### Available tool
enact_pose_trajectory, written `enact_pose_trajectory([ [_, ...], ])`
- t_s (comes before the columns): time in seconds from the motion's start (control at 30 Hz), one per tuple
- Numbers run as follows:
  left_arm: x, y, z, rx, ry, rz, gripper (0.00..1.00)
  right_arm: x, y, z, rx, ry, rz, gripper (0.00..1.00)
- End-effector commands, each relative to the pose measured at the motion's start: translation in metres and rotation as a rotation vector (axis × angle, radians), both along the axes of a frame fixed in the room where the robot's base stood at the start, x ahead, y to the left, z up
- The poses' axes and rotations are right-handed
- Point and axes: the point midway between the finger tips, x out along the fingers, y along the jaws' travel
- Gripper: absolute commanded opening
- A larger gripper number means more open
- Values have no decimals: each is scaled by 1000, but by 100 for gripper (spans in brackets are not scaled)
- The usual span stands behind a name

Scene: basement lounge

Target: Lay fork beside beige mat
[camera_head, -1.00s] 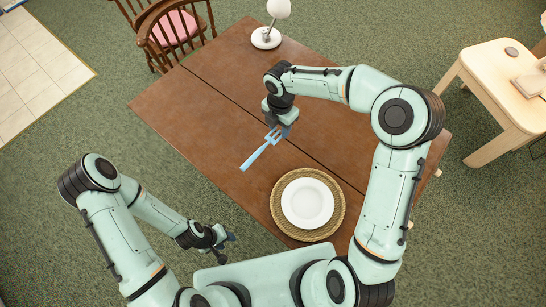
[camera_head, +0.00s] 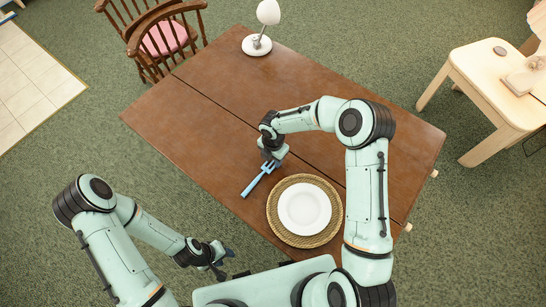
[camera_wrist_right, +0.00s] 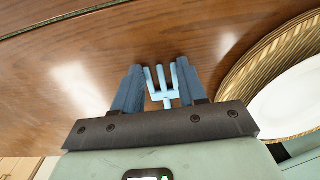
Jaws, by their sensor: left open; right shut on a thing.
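The light blue fork (camera_head: 257,180) is beside the beige woven mat (camera_head: 274,219), on its left side in the head view, with the handle toward the table's near edge. My right gripper (camera_head: 273,160) is shut on the fork near its tines. In the right wrist view the tines of the fork (camera_wrist_right: 162,82) show between the fingers of my right gripper (camera_wrist_right: 160,90), and the mat (camera_wrist_right: 245,82) is at the right. I cannot tell whether the fork touches the table. My left gripper (camera_head: 222,262) is open and empty, off the table at the lower left.
A white plate (camera_head: 304,209) sits on the mat. A white lamp (camera_head: 257,44) stands at the table's far edge. The left half of the brown table (camera_head: 190,125) is clear. A wooden chair (camera_head: 160,40) and a pale side table (camera_head: 490,80) stand nearby.

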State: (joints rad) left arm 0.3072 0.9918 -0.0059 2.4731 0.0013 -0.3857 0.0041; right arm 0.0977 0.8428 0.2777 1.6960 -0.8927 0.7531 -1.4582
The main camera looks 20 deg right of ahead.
Motion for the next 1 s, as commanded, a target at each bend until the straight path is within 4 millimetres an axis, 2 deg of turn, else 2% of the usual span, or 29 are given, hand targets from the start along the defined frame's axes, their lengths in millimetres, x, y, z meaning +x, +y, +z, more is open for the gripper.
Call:
enact_pose_trajectory([
  [0.27, 0, 0, -1, 0, 0, 0, 43, 0, 0, -1, 0, -1, 0, 12],
  [0.3, -1, 0, -1, 0, 1, 0, 43, 0, 0, -2, 0, -1, 0, 45],
  [0.37, 0, 0, 0, 0, 0, 0, 43, 1, 0, -1, 0, -1, 0, 64],
  [0.4, 0, 0, 0, 0, 0, 0, 43, 1, 0, -1, 0, -1, 0, 67],
  [0.67, 0, 0, 0, 0, 0, 0, 43, 1, 0, 0, 0, -1, 0, 67],
  [0.77, 1, 0, 1, 0, -1, 0, 43, 2, 0, 6, -1, -3, -1, 67],
  [0.87, 2, 0, 3, 0, -2, 0, 43, 2, -1, 20, -1, -5, -1, 67],
  [1.0, 6, 0, 6, 0, -7, 0, 43, 3, 0, 50, -1, -7, 0, 67],
])
